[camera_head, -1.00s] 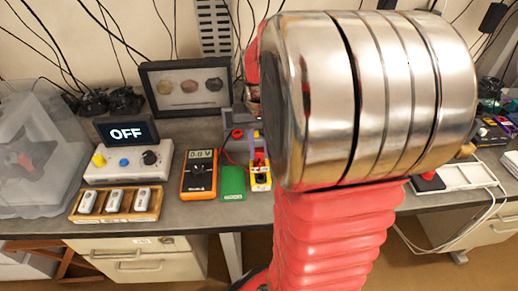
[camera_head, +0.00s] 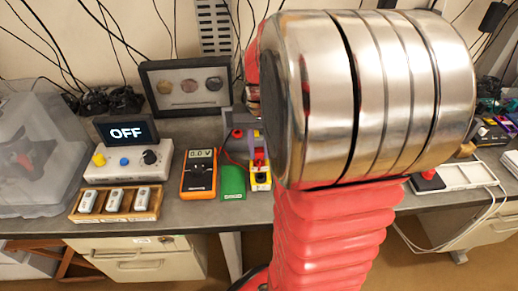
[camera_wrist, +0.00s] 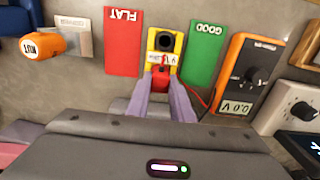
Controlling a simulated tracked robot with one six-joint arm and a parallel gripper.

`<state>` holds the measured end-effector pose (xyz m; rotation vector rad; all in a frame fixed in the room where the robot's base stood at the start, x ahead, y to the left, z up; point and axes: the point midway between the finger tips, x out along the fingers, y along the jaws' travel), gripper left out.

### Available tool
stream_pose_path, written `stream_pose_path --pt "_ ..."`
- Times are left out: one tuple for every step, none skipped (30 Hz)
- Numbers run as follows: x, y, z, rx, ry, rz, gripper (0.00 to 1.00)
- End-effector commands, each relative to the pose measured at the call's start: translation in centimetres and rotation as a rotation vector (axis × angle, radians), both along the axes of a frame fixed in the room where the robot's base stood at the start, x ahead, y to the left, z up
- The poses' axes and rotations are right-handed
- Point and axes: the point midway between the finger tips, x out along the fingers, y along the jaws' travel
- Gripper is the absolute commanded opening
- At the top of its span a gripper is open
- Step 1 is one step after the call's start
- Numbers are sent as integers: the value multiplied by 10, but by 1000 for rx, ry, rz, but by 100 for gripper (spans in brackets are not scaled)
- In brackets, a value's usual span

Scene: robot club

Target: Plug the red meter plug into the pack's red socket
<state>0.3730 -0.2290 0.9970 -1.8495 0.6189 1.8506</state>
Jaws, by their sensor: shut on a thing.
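The pack is a yellow block (camera_wrist: 152,62) with a black round socket (camera_wrist: 166,41) at its far end in the wrist view. It also shows in the head view (camera_head: 260,184), partly hidden by my arm. My gripper (camera_wrist: 161,84) is shut on the red meter plug (camera_wrist: 160,74), at the near end of the pack. The plug and fingers hide the red socket, and I cannot tell whether the plug is in it. A red lead runs from the plug toward the orange meter (camera_head: 199,176), which also shows in the wrist view (camera_wrist: 234,76) and reads 0.0.
A green GOOD mat (camera_wrist: 203,52) and a red FLAT mat (camera_wrist: 122,42) flank the pack. An orange knob-like object (camera_wrist: 44,45) lies at the left. In the head view, a control box with an OFF display (camera_head: 126,132) and a wooden tray (camera_head: 117,214) stand left of the meter.

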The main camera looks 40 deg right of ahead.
Motion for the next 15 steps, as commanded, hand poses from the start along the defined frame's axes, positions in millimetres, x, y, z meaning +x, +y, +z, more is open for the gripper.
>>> stream_pose_path --pt "0 0 0 0 0 0 0" --pt "0 0 0 0 0 0 0" --pt "0 0 0 0 0 0 0" --pt "0 0 -1 0 0 0 0" --pt "0 0 -1 0 0 0 0" --pt "0 0 -1 0 0 0 0" --pt "0 0 -2 0 0 0 0" --pt "0 0 -2 0 0 0 0" --pt "0 0 -3 0 0 0 0" --pt "0 0 -3 0 0 0 0" --pt "0 0 -4 0 0 0 0" --pt "0 0 -4 -1 -1 0 0" --pt "0 0 -5 -1 -1 0 0" --pt "0 0 -5 -1 -1 0 0" --pt "0 0 -6 -1 -1 0 0"
